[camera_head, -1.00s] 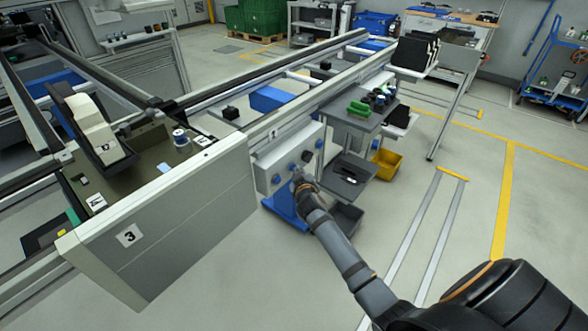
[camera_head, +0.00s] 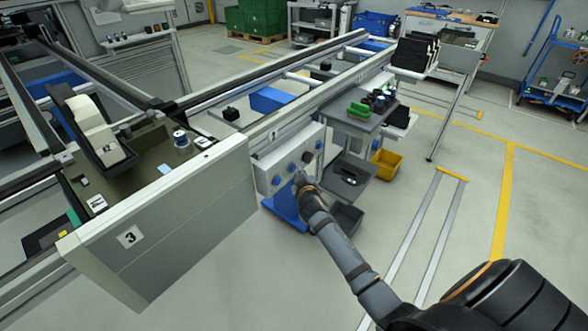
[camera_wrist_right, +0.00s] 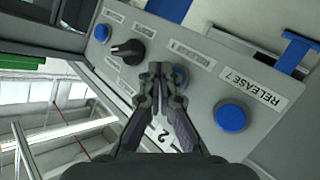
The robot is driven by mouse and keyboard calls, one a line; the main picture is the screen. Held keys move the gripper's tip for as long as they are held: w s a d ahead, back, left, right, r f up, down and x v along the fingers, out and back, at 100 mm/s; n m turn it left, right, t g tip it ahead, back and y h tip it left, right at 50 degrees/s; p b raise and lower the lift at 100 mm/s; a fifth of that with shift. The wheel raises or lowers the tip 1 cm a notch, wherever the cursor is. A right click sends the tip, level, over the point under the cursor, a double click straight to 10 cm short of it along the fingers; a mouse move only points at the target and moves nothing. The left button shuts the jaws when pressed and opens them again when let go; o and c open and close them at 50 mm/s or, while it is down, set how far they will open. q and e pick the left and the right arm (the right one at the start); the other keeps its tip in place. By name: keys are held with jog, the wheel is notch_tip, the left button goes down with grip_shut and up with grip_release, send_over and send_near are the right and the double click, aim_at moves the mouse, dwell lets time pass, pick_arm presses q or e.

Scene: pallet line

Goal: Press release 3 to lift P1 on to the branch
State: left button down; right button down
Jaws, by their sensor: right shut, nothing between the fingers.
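A grey control panel (camera_head: 290,160) with blue buttons and a black knob stands on the side of the conveyor. My right gripper (camera_head: 298,178) is at its front face. In the right wrist view the shut, empty gripper (camera_wrist_right: 160,68) points at the panel and partly covers a blue button (camera_wrist_right: 181,76); contact cannot be told. An olive pallet (camera_head: 150,147) carrying a white device (camera_head: 95,125) lies behind the plate marked 3 (camera_head: 130,237). No P1 mark is readable. My left gripper is out of view.
Conveyor rails (camera_head: 265,127) run to the back right. A grey shelf with green and black parts (camera_head: 360,110) and a yellow bin (camera_head: 387,163) stand right of the panel. The floor farther right is open, with yellow lines.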

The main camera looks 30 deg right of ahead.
jog(key=shift+s+d, duration=0.1)
jog(key=shift+s, duration=0.25)
